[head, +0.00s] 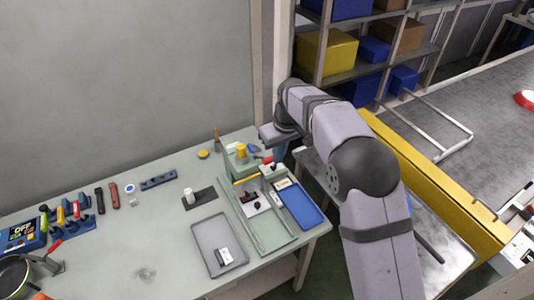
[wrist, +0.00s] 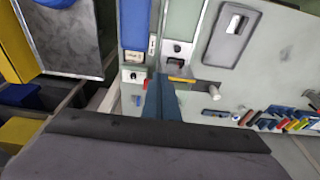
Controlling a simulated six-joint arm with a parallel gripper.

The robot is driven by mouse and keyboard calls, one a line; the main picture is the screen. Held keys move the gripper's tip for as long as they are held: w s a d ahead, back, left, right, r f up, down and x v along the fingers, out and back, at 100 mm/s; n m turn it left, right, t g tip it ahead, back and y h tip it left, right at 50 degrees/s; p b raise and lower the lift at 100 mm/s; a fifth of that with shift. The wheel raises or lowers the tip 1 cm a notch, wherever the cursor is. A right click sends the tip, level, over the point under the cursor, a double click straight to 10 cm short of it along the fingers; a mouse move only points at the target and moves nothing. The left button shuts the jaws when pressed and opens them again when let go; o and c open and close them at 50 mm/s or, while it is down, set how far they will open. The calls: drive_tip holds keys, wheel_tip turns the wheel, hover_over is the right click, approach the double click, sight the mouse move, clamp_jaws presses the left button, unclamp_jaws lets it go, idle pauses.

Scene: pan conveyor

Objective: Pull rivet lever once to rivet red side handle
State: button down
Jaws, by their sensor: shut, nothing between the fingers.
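A green fixture (head: 235,163) with a yellow cylinder stands at the back right of the bench. A small red part (head: 267,159) with a blue piece beside it shows there; I cannot tell whether it is the rivet lever or the red side handle. A red part also shows in the wrist view (wrist: 145,84), just left of my fingertips. My gripper (head: 278,154) is at the fixture's right side. In the wrist view my gripper (wrist: 161,80) is shut, with nothing visible held. Its fingers and my arm hide part of the fixture. I cannot tell whether it touches the red part.
A pan (head: 14,273), a display box (head: 22,236) and several coloured handles are at left.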

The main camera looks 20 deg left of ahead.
wheel_tip(320, 180, up, 7)
drive_tip(key=p, duration=0.2)
drive_tip(key=shift+s+d, duration=0.25)
idle(0.6)
drive_tip(key=s+d+f+m+g+h, duration=0.25)
drive_tip(key=s+d+f, duration=0.55)
drive_tip(key=s+f, duration=0.4)
drive_tip(key=s+d+f+m+g+b, duration=0.1)
drive_tip(key=s+d+f+m+b, duration=0.15)
drive_tip(key=s+d, duration=0.6)
drive_tip(key=s+d+f+m+b, duration=0.15)
drive_tip(key=s+d+b, duration=0.25)
drive_tip(key=s+d, duration=0.45)
drive_tip(key=shift+w+d+f+m+t+y+b, duration=0.15)
drive_tip(key=shift+w+d+m+t+b, duration=0.2)
drive_tip(key=shift+d+b, duration=0.25)
drive_tip(key=shift+w+d+m+t+y+b, duration=0.2)
drive_tip(key=shift+d+m+t+b, duration=0.1)
drive_tip(key=shift+d+m+b, duration=0.3)
drive_tip(key=shift+w+d+f+m+t+y+b, duration=0.1)
drive_tip(key=shift+w+d+m+t+b, duration=0.25)
drive_tip(key=shift+d, duration=0.35)
